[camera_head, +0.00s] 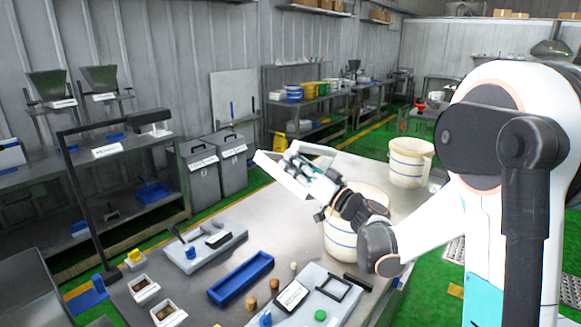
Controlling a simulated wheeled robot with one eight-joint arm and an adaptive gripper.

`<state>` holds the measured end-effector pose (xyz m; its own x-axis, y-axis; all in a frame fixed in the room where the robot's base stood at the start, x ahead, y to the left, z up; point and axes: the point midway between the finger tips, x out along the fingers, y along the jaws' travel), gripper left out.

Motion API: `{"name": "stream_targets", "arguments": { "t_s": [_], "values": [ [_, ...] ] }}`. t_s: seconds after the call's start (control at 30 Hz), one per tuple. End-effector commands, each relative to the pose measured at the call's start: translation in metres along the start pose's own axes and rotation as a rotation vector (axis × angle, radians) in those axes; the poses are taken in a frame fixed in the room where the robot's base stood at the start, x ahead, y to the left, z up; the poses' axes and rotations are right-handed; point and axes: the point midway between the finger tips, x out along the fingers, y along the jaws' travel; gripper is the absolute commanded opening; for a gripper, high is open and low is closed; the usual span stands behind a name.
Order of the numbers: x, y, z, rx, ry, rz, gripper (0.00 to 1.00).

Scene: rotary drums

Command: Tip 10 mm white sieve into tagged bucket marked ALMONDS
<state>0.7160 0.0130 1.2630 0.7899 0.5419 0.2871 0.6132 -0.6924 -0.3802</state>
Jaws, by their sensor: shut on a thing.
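My gripper (303,168) is shut on a white frame-shaped piece, which looks like the white sieve (280,178). The sieve is held tilted above the bench, to the left of and higher than the near white bucket (342,240). My gripper and wrist hide part of that bucket and its mouth. A second white bucket (407,165) with blue bands and a handle stands farther back on the right. I see no readable ALMONDS tag on either bucket. The sieve's contents and mesh size cannot be made out.
The steel bench (240,217) carries a blue tray (241,279), two grey devices (206,246), small white dishes (144,288) and small blocks. A black lamp post (82,205) stands at the bench's left. Grey bins (201,172) stand on the floor behind.

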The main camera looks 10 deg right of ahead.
Motion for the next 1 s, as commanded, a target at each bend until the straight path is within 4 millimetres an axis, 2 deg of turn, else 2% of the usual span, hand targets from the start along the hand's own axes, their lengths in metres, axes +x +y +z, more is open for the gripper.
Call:
{"name": "stream_targets", "arguments": {
  "t_s": [1.0],
  "values": [
    [-0.007, 0.009, -0.042, 0.146, 0.111, 0.000, 0.00]
  ]
}}
